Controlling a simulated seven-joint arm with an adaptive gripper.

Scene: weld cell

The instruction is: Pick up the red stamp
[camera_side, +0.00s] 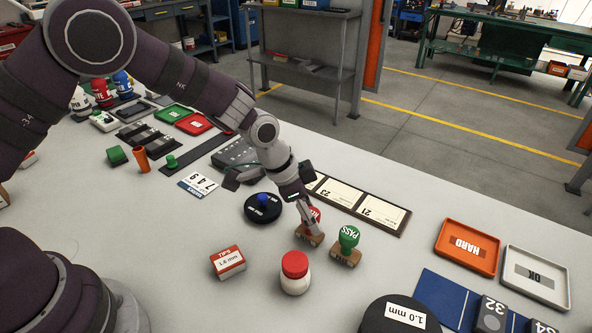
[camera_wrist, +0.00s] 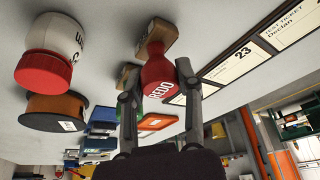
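The red stamp has a red handle marked REDO and a wooden base. In the wrist view its handle (camera_wrist: 157,76) is between my gripper's two fingers (camera_wrist: 159,72), which look pressed close on both sides of it. In the side view the stamp's base (camera_side: 309,237) is at the tabletop, and I cannot tell any lift. My gripper (camera_side: 307,213) comes down over the stamp and hides part of its handle. A green PASS stamp (camera_side: 347,243) stands just to the right of it.
Near the stamp are a white jar with a red lid (camera_side: 295,273), a red-and-white tips box (camera_side: 228,262) and a black round item with a blue knob (camera_side: 263,207). A ticket board (camera_side: 357,205) lies behind. An orange HARD tray (camera_side: 467,247) is at the right.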

